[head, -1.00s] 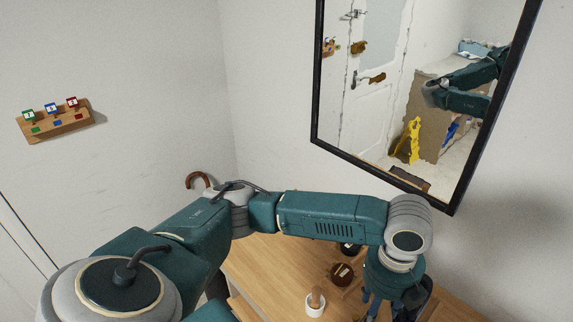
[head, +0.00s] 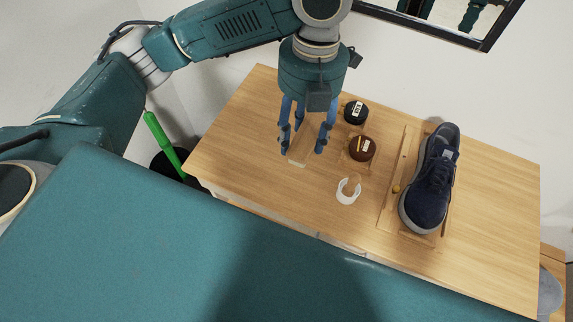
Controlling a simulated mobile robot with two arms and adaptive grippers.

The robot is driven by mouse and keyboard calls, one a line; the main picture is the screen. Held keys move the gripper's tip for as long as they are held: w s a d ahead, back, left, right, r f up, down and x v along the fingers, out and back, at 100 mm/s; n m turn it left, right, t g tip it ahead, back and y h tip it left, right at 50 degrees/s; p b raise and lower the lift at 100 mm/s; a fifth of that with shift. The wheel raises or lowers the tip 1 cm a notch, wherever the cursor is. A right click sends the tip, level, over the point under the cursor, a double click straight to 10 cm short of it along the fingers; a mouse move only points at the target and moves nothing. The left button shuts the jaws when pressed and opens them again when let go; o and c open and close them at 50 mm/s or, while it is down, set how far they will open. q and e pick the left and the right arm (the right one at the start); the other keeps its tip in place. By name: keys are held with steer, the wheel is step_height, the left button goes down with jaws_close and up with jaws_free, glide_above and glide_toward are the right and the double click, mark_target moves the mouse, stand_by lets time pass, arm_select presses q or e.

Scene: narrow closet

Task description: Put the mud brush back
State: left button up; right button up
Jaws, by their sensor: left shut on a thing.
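My left gripper (head: 304,142) points down over the left-middle of the wooden table, its blue fingers shut on a wooden block-like thing with a pale lower edge, which looks like the mud brush (head: 300,155). The fingers partly cover it. I cannot tell whether it touches the table top. My right gripper is not in view.
Right of the gripper stand a black tin (head: 355,112), a brown tin (head: 362,148) and a white cup (head: 348,192) with a wooden handle. A navy shoe (head: 428,185) rests on a wooden board (head: 392,205). A green stick (head: 165,143) leans in a black bin (head: 168,167). A mirror (head: 490,42) hangs behind.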

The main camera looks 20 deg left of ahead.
arm_select(q)
steer(key=p, duration=0.1)
glide_above(297, 184)
step_height(297, 184, down, 7)
steer(key=f, duration=0.5)
steer(key=shift+w+a+p, duration=0.1)
steer(key=shift+w+p, duration=0.1)
steer(key=shift+p, duration=0.2)
steer(key=shift+f, duration=0.6)
step_height(297, 184, down, 3)
steer(key=shift+f+p, duration=0.15)
steer(key=shift+p, duration=0.25)
steer(key=shift+f, duration=0.35)
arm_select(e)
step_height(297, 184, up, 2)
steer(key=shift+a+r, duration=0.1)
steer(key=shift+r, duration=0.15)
